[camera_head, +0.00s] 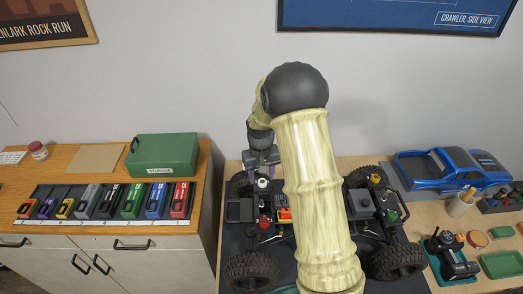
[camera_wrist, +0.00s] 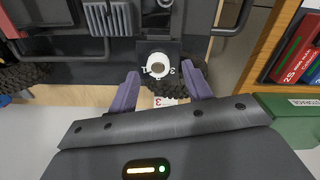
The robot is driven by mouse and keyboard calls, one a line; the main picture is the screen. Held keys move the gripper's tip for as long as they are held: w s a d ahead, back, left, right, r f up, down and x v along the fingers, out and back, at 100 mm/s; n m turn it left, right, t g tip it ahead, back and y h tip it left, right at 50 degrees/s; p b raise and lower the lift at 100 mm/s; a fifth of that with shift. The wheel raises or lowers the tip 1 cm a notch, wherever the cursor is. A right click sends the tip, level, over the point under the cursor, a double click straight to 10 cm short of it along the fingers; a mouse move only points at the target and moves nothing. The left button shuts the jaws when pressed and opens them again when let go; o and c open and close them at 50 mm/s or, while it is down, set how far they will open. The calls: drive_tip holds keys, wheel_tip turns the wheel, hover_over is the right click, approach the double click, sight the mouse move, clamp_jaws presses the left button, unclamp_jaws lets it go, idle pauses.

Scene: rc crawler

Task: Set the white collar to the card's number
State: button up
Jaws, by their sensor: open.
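The white collar (camera_wrist: 158,66) sits on a black mount of the crawler chassis (camera_wrist: 60,45), with dark marks around its rim; one looks like a 3, the rest are too small to read surely. In the head view the white collar (camera_head: 263,183) is at the chassis's back left. My gripper (camera_wrist: 161,84) is open, its purple fingers apart on either side just short of the collar. My gripper also shows in the head view (camera_head: 262,174), pointing down. A small white card (camera_wrist: 165,101) with reddish marks lies between the fingers, partly hidden; its number is not clear.
Red (camera_head: 264,221), yellow (camera_head: 376,179) and green (camera_head: 391,215) collars stand elsewhere on the chassis. A battery rack (camera_head: 100,224) and green storage box (camera_head: 163,155) are on the left cabinet. A blue truck body (camera_head: 450,172) and transmitter (camera_head: 455,262) are right.

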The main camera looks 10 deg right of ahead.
sight(261, 182)
wheel_tip(261, 182, up, 15)
drive_tip(key=b, duration=0.2)
drive_tip(key=shift+s, duration=0.1)
idle(0.4)
drive_tip(key=s+f+t, duration=0.1)
drive_tip(key=s+f, duration=0.2)
drive_tip(key=s, duration=0.7)
drive_tip(key=s+f+t, duration=0.1)
drive_tip(key=s+f, duration=0.3)
drive_tip(key=s, duration=0.7)
drive_tip(key=shift+s+m+t, duration=0.2)
drive_tip(key=shift+m+t, duration=0.1)
